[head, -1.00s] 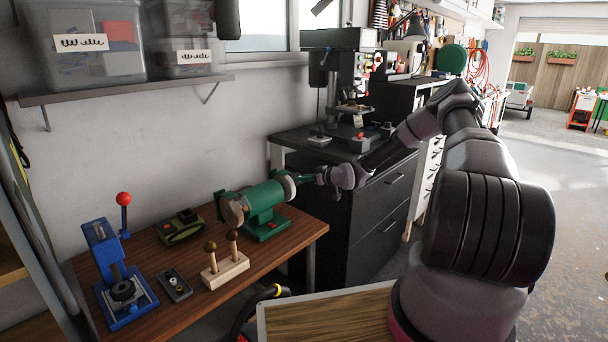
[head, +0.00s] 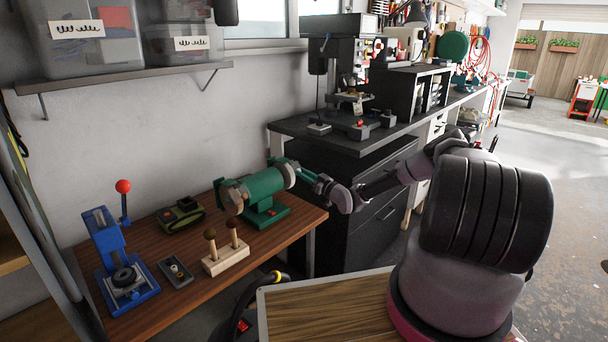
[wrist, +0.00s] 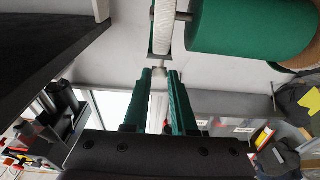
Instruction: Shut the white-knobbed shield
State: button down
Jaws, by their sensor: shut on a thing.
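The green bench grinder (head: 262,186) stands at the right end of the wooden table. The green shield (wrist: 152,42) is beside the pale grinding wheel (wrist: 165,20) in the wrist view. In the head view, a green edge of the shield (head: 279,160) shows at the grinder's right end. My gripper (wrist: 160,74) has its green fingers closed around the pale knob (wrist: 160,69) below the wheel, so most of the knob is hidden. In the head view, my gripper (head: 304,175) reaches the grinder from the right. How far the shield is swung is hard to tell.
A wooden block with two round-knobbed levers (head: 228,260), a small grey switch plate (head: 175,271), a green-black device (head: 181,215) and a blue press with a red-knobbed lever (head: 118,265) share the table. A dark cabinet (head: 375,235) stands behind my arm.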

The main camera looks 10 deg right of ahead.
jog(key=c, duration=0.7)
grip_release()
jog(key=shift+c, duration=0.2)
jog(key=v, duration=1)
jog(key=shift+s+d+f, duration=0.15)
jog(key=shift+s, duration=0.15)
